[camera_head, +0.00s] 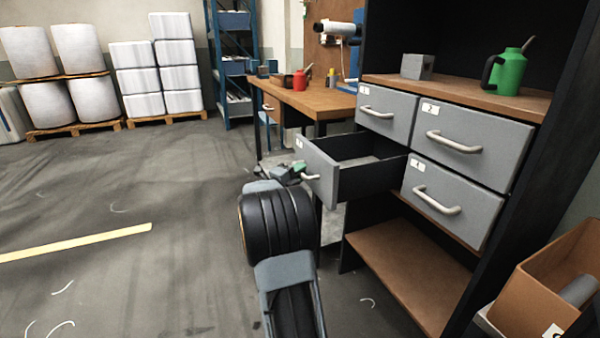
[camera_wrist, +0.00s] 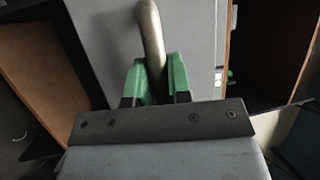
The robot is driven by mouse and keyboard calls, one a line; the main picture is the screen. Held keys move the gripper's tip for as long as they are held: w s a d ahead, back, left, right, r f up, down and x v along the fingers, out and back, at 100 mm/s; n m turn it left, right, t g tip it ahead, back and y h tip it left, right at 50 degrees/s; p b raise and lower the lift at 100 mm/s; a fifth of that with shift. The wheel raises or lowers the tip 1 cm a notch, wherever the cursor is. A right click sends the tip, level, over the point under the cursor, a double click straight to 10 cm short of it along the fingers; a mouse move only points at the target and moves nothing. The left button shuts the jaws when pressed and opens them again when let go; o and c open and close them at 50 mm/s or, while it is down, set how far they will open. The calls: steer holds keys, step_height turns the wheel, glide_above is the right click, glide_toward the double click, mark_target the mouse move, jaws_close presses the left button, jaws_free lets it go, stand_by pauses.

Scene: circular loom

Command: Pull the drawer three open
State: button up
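Drawer three (camera_head: 318,170), the grey lower-left drawer of the cabinet, is pulled well out, and its dark, empty-looking inside shows. Its label is too small to read; I know it by its place beside drawers 1, 2 and 4. Its pale curved handle (camera_head: 311,177) is on the front face. My gripper (camera_head: 299,171) is at this handle. In the wrist view the handle (camera_wrist: 151,35) runs between the green fingertips of my gripper (camera_wrist: 156,82), which look closed on it. The handle's lower end is hidden by the gripper.
The drawers above (camera_head: 387,112), at upper right (camera_head: 472,142) and at lower right (camera_head: 452,203) are shut. A wooden lower shelf (camera_head: 410,270) lies below. A workbench (camera_head: 310,98) stands behind. A brown box (camera_head: 540,290) is at the lower right.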

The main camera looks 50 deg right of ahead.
steer(key=o, duration=0.4)
steer(key=a, duration=0.4)
steer(key=a+f+p, duration=0.1)
steer(key=a, duration=0.4)
steer(key=w+a+f+p, duration=0.1)
steer(key=a, duration=0.3)
steer(key=shift+a+f, duration=0.2)
steer(key=shift+a, duration=0.1)
